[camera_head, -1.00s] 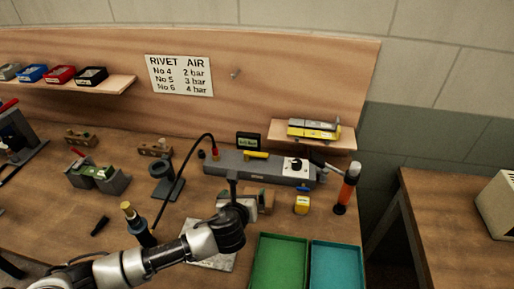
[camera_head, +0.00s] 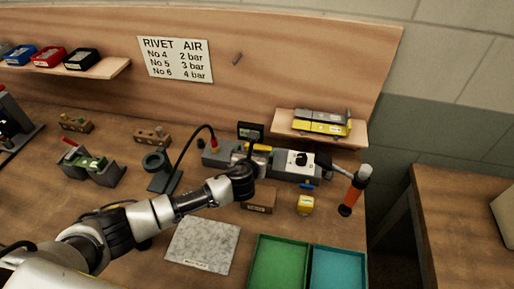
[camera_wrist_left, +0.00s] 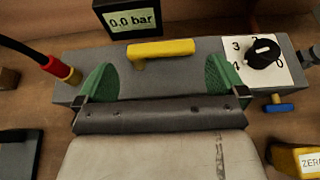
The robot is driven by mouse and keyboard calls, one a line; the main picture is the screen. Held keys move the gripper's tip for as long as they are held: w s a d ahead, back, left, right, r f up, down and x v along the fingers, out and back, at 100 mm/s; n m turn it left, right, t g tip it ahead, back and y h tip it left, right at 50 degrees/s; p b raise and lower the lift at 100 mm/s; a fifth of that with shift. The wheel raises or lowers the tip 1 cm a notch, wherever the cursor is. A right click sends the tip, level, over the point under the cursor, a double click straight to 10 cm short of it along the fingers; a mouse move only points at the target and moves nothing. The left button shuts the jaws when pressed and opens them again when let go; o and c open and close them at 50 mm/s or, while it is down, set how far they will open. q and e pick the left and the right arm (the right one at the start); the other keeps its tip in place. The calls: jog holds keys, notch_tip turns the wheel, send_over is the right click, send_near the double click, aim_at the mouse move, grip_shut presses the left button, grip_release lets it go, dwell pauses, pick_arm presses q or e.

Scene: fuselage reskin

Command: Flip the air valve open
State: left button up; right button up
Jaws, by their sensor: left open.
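The grey air unit (camera_wrist_left: 200,62) carries a yellow valve lever (camera_wrist_left: 162,48), which lies along its top in the left wrist view. In the head view the lever (camera_head: 262,148) is partly hidden by my gripper. My left gripper (camera_wrist_left: 160,82) is open. Its two green finger pads stand left and right of the lever, apart from it, and point down at the unit. In the head view my left gripper (camera_head: 245,165) is over the unit's front. A display (camera_wrist_left: 132,18) behind reads 0.0 bar. My right gripper is not in view.
A black knob (camera_wrist_left: 263,53) on a numbered white plate and a blue lever (camera_wrist_left: 278,106) are on the right. A red-and-yellow hose fitting (camera_wrist_left: 62,70) is on the left. A yellow block (camera_head: 305,205), an orange-handled tool (camera_head: 352,192) and a green tray (camera_head: 279,262) lie nearby.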

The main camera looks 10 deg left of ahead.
aim_at(258, 146)
pick_arm(q)
jog(key=x, duration=0.3)
jog(key=shift+w+f, duration=0.15)
jog(key=shift+w, duration=0.25)
jog(key=shift+w+f, duration=0.1)
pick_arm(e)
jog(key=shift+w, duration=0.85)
pick_arm(q)
jog(key=shift+c, duration=0.2)
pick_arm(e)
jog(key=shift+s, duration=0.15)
pick_arm(q)
jog(key=c, duration=0.8)
jog(key=shift+a, duration=0.1)
jog(key=shift+c, duration=0.2)
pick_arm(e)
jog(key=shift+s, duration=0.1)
